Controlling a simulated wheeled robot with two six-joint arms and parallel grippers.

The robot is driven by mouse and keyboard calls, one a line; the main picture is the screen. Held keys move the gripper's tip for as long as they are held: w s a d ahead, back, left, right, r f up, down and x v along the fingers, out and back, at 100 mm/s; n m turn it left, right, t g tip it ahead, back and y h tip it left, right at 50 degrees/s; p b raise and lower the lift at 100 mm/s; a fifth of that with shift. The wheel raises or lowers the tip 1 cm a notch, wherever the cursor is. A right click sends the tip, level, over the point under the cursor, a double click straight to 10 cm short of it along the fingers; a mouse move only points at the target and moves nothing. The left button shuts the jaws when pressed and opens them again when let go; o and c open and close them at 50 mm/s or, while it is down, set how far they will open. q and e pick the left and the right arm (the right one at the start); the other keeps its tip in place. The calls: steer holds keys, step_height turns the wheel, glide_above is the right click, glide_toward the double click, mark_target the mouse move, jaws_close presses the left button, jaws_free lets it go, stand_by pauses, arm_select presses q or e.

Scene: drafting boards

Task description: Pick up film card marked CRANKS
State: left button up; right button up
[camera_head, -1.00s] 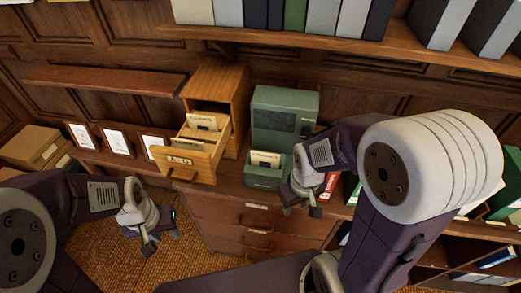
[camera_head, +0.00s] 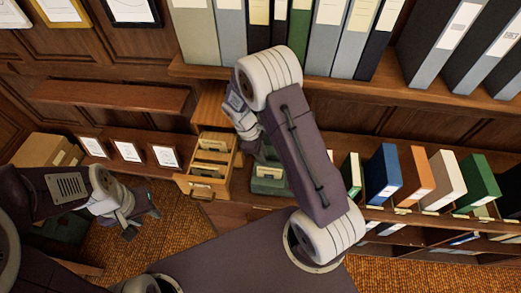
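An open wooden card drawer (camera_head: 228,180) holds several upright pale cards (camera_head: 208,168). A green file box (camera_head: 263,186) beside it holds a pale card (camera_head: 268,171). The lettering on the cards is too small to read, so I cannot tell which is marked CRANKS. My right gripper (camera_head: 255,146) is over the area between the drawer and the green box, mostly hidden by its own arm. Its fingertips do not show clearly. My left gripper (camera_head: 140,223) is open and empty, to the left of the drawer and above the woven floor.
A shelf of tall binders (camera_head: 300,35) runs above. Blue, orange, white and green binders (camera_head: 383,174) stand on the lower shelf at right. Three framed cards (camera_head: 127,151) lean left of the drawer, below a wooden ledge (camera_head: 110,96).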

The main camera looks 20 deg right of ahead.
steer(key=b, duration=0.4)
glide_above(269, 171)
steer(key=w+a, duration=0.2)
steer(key=x, duration=0.3)
steer(key=a+x, duration=0.1)
steer(key=x, duration=0.1)
steer(key=shift+w+d+f, duration=0.1)
steer(key=shift+w+f, duration=0.05)
steer(key=shift+f, duration=0.2)
steer(key=b+x, duration=0.2)
steer(key=x, duration=0.1)
steer(key=b+x, duration=0.2)
steer(key=shift+s+d, duration=0.2)
steer(key=shift+s, duration=0.1)
steer(key=shift+d+f+b, duration=0.15)
steer(key=shift+f+b, duration=0.35)
steer(key=shift+f, duration=0.05)
jaws_close()
